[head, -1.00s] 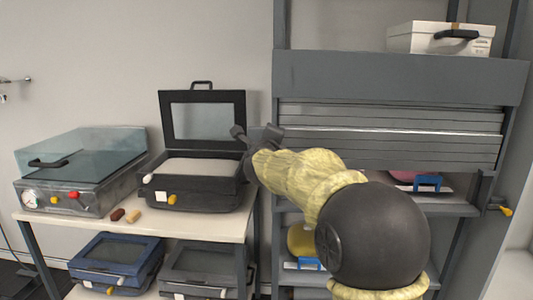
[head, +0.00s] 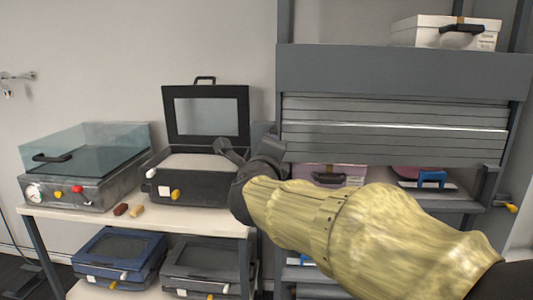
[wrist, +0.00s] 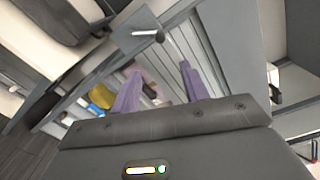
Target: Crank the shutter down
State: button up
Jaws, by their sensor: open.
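The grey slatted shutter (head: 395,128) hangs partly lowered under the grey top housing of the rack, with an open gap below it. It also shows in the wrist view (wrist: 212,50). A small yellow-ended part (head: 511,207) sticks out at the rack's right side; I cannot tell whether it is the crank. A grey plate with a pale rod (wrist: 147,33) shows in the wrist view, beyond my fingers. My gripper (head: 250,150) is open and empty near the rack's left post. Its purple fingers (wrist: 160,72) stand apart in the wrist view.
An open black case (head: 200,180) and a clear-lidded machine (head: 75,185) stand on the white table left of my gripper. A blue case (head: 118,258) sits below. Under the shutter are a pink box (head: 340,171) and a blue item (head: 432,179). A white box (head: 415,32) stands above.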

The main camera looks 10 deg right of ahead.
notch_tip(320, 180, down, 19)
jog(key=s+n+g+y, duration=0.3)
jog(key=n+g+y, duration=0.2)
jog(key=n, duration=0.9)
jog(key=s+d+f+n+g, duration=0.2)
jog(key=s+f+n+g, duration=0.2)
jog(key=s+f, duration=0.4)
jog(key=s+d+f+n+g, duration=0.2)
jog(key=s+f+n+g, duration=0.3)
jog(key=s+f+n, duration=0.2)
notch_tip(320, 180, down, 3)
jog(key=s, duration=0.2)
jog(key=shift+s+d, duration=0.25)
jog(key=shift+s, duration=0.05)
jog(key=shift+r, duration=0.15)
jog(key=shift+c, duration=1)
jog(key=shift+w, duration=0.15)
